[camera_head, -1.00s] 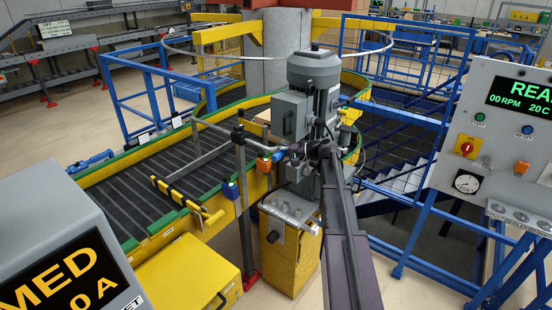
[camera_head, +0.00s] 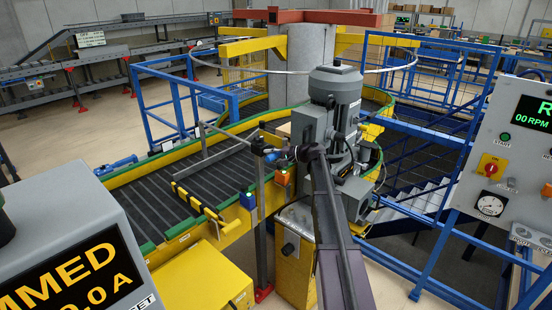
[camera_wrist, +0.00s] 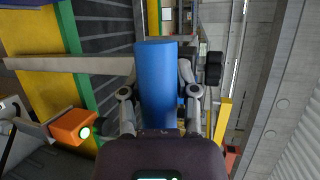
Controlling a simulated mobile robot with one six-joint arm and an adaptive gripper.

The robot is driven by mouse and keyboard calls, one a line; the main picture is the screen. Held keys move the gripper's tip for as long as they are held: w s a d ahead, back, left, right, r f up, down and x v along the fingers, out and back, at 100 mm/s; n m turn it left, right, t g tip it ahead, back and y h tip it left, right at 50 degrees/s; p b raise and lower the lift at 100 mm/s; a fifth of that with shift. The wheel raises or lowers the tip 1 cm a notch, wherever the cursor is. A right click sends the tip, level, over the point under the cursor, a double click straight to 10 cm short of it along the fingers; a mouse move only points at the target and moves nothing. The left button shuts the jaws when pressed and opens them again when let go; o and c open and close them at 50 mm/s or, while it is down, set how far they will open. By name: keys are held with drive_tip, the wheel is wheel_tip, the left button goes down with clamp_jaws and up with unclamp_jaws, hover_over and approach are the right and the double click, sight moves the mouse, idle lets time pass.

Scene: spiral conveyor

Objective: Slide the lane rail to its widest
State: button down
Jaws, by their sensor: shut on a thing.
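The lane rail (camera_head: 205,157) is a long grey bar lying across the dark slatted conveyor. My gripper (camera_head: 268,153) is at the black fitting on top of an upright grey post beside the conveyor's near edge. In the wrist view my gripper (camera_wrist: 158,95) is shut on a blue cylindrical grip (camera_wrist: 156,70), one finger on each side. A pale bar (camera_wrist: 70,64) runs from the left up to the blue grip, above the belt. My arm hides part of the fitting in the head view, and I cannot tell how the grip joins the rail.
A blue box (camera_head: 247,201) and an orange box (camera_head: 284,181) sit beside the post. A grey motor unit (camera_head: 335,115) stands close right. The control panel (camera_head: 510,165) is further right.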

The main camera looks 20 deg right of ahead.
drive_tip(key=shift+w+r, duration=0.15)
drive_tip(key=shift+w, duration=0.3)
drive_tip(key=c, duration=0.5)
unclamp_jaws()
drive_tip(key=shift+s, duration=0.1)
drive_tip(key=shift+c, duration=0.2)
drive_tip(key=shift+s, duration=0.1)
drive_tip(key=shift+a, duration=0.1)
drive_tip(key=shift+s, duration=0.1)
drive_tip(key=s+a+f+n+g+h, duration=0.25)
drive_tip(key=s+a+f, duration=0.25)
drive_tip(key=s+a, duration=0.4)
drive_tip(key=s+a+f+n+g+h, duration=0.2)
drive_tip(key=s+a+f+n+g, duration=0.25)
drive_tip(key=s, duration=0.65)
drive_tip(key=s+a+f+g+h, duration=0.1)
drive_tip(key=s+h, duration=0.1)
drive_tip(key=s, duration=0.4)
drive_tip(key=s+a+f+n+h, duration=0.1)
drive_tip(key=s+f+h, duration=0.1)
drive_tip(key=s, duration=0.4)
drive_tip(key=s+a+f+n+g+h, duration=0.1)
drive_tip(key=s+h, duration=0.2)
drive_tip(key=s, duration=0.3)
drive_tip(key=shift+s+a+f+g, duration=0.15)
drive_tip(key=shift+a+f+g, duration=0.15)
drive_tip(key=shift+f, duration=0.05)
